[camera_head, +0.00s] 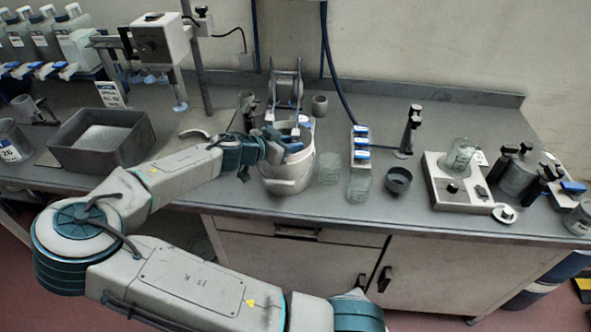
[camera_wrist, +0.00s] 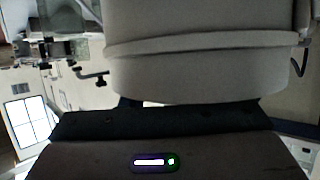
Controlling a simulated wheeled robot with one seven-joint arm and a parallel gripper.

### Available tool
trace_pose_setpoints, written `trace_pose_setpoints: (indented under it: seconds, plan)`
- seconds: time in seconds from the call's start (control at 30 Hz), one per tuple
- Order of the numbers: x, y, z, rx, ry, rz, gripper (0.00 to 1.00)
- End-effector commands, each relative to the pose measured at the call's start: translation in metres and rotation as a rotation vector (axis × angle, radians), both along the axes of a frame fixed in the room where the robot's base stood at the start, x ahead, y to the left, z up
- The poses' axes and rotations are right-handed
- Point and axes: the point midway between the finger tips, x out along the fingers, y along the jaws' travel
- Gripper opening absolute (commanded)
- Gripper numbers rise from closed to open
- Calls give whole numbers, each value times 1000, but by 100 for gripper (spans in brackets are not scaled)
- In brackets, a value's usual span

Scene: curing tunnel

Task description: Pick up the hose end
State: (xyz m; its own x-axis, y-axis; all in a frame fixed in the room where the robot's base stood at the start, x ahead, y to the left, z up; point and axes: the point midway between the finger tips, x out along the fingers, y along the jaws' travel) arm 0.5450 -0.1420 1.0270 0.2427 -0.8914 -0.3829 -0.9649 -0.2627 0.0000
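A dark blue hose (camera_head: 335,80) hangs down the wall and reaches the bench behind a white rack with blue clips (camera_head: 361,155). Its lower end is hidden or too small to make out there. My gripper (camera_head: 292,147) is at the white round pot (camera_head: 290,186), over its near rim, left of the hose and apart from its visible length. I cannot make out the fingertips or whether they hold anything. In the wrist view a large pale rounded body (camera_wrist: 205,60) fills the upper middle, above the dark gripper housing with a green light. No hose is clear there.
Clear glass beakers (camera_head: 330,168) and a small dark bowl (camera_head: 398,180) stand right of the pot. A reel frame (camera_head: 286,88) stands behind it. A white hotplate (camera_head: 455,185) with a beaker is farther right. A grey tray (camera_head: 101,142) lies left.

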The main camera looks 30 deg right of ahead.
Motion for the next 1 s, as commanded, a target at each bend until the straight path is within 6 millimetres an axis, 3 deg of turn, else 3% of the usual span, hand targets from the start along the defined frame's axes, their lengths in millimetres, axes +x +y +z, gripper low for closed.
trace_pose_setpoints:
  seconds: [0.13,0.23,0.63,1.0]
  plan:
    - [0,0,0,0,1,1,28]
    - [0,0,0,0,1,1,0]
    - [1,1,7,0,-1,3,0]
    - [1,1,75,2,-3,3,0]
